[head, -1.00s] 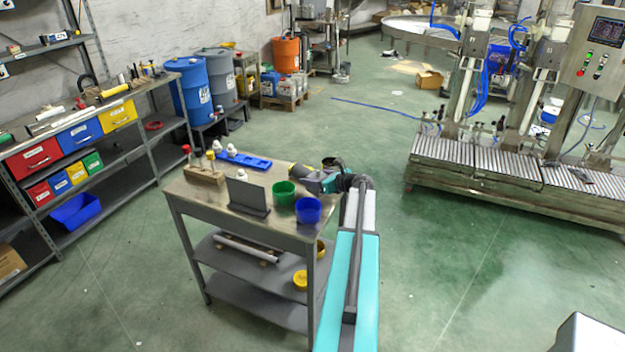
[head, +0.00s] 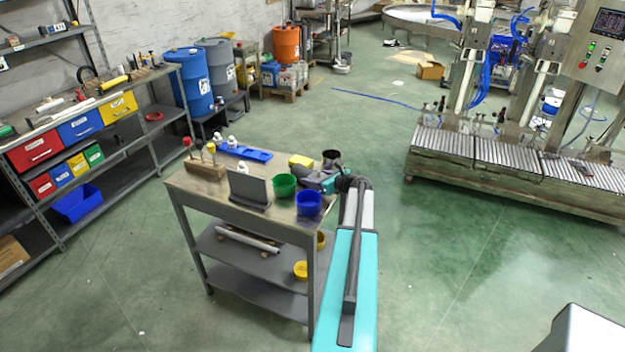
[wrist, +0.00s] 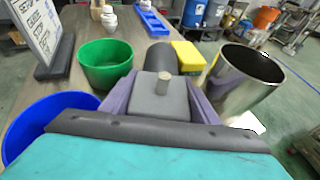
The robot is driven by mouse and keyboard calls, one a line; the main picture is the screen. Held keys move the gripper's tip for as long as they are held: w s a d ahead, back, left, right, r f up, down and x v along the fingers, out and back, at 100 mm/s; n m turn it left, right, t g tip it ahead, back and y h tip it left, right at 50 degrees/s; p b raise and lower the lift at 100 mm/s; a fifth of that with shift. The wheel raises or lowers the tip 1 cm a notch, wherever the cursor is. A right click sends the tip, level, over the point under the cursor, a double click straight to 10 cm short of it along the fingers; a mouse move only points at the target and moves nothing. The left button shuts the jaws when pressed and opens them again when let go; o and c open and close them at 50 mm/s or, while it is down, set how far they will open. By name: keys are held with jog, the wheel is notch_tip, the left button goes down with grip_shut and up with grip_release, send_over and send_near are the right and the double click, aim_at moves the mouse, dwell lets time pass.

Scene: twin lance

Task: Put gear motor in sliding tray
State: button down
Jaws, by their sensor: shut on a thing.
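The gear motor (wrist: 160,98), a grey block with a short metal shaft on top and a dark round body behind, sits between the purple-grey fingers of my gripper (wrist: 162,92) in the wrist view. The gripper is shut on it. In the head view my gripper (head: 312,190) is at the right end of the workbench, right of the green bowl, and the motor is hard to make out. A blue tray (head: 245,153) lies at the bench's back edge; it also shows in the wrist view (wrist: 150,22). I cannot tell if it is the sliding tray.
Close by are the green bowl (wrist: 106,70), a blue bowl (wrist: 30,125), a yellow block (wrist: 188,58) and a tall metal cup (wrist: 245,78). A sign (head: 250,190) and a wooden block with knobs (head: 205,170) stand left on the workbench (head: 225,198).

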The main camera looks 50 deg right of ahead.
jog(key=shift+r, duration=0.1)
jog(key=c, duration=0.7)
grip_release()
jog(key=shift+s, duration=0.15)
jog(key=b+v, duration=0.5)
jog(key=v, duration=0.6)
jog(key=shift+s, duration=0.4)
